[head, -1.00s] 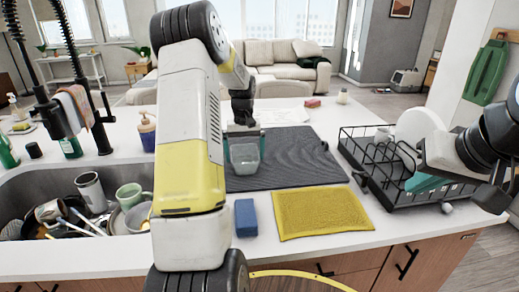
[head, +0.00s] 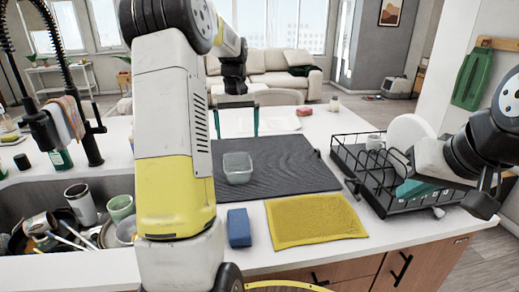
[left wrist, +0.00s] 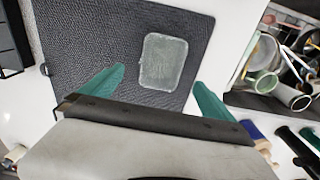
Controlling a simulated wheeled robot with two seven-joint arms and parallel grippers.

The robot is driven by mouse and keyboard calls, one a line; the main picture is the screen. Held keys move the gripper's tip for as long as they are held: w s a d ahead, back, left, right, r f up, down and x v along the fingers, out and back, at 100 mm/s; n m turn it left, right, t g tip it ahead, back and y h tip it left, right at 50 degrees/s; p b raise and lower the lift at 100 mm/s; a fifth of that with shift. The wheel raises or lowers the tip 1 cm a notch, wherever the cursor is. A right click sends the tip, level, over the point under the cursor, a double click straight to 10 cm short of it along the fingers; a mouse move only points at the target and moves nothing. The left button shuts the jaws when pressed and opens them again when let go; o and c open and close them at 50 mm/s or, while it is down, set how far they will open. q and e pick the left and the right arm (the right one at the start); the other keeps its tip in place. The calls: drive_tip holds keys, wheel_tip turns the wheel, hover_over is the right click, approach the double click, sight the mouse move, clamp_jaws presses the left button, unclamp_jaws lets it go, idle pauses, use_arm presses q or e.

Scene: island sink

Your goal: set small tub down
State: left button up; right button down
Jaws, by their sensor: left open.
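The small tub (head: 238,168), clear and grey-green, sits upright on the dark ribbed mat (head: 290,165). In the left wrist view the tub (left wrist: 163,61) lies just beyond the fingertips, flat on the mat (left wrist: 85,40). My left gripper (head: 236,122) is open and empty, with its teal fingers apart, above and behind the tub in the head view. It also shows in the left wrist view (left wrist: 158,82). My right gripper (head: 411,188) is by the dish rack at the right; its jaw opening is not clear.
A black dish rack (head: 385,190) with a white plate (head: 410,132) stands at the right. A yellow cloth (head: 315,222) and blue sponge (head: 239,228) lie in front of the mat. The sink at the left holds cups and utensils. The mat's right part is clear.

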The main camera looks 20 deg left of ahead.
use_arm(q)
drive_tip(key=s+d+r+m+t, duration=0.1)
drive_tip(key=s+d+r+t, duration=0.1)
drive_tip(key=s+d+r, duration=0.4)
drive_tip(key=s+d+r+m+t, duration=0.1)
drive_tip(key=s+d+r+m, duration=0.15)
drive_tip(key=s, duration=0.45)
drive_tip(key=s+d+f+m+t+h, duration=0.1)
drive_tip(key=s+d, duration=0.2)
drive_tip(key=s, duration=0.4)
drive_tip(key=s+d+f+m+t+h, duration=0.1)
drive_tip(key=s+d+f, duration=0.1)
drive_tip(key=s, duration=0.6)
drive_tip(key=shift+d+t, duration=0.4)
drive_tip(key=shift+d, duration=0.45)
drive_tip(key=shift+r, duration=0.1)
drive_tip(key=shift+c, duration=0.4)
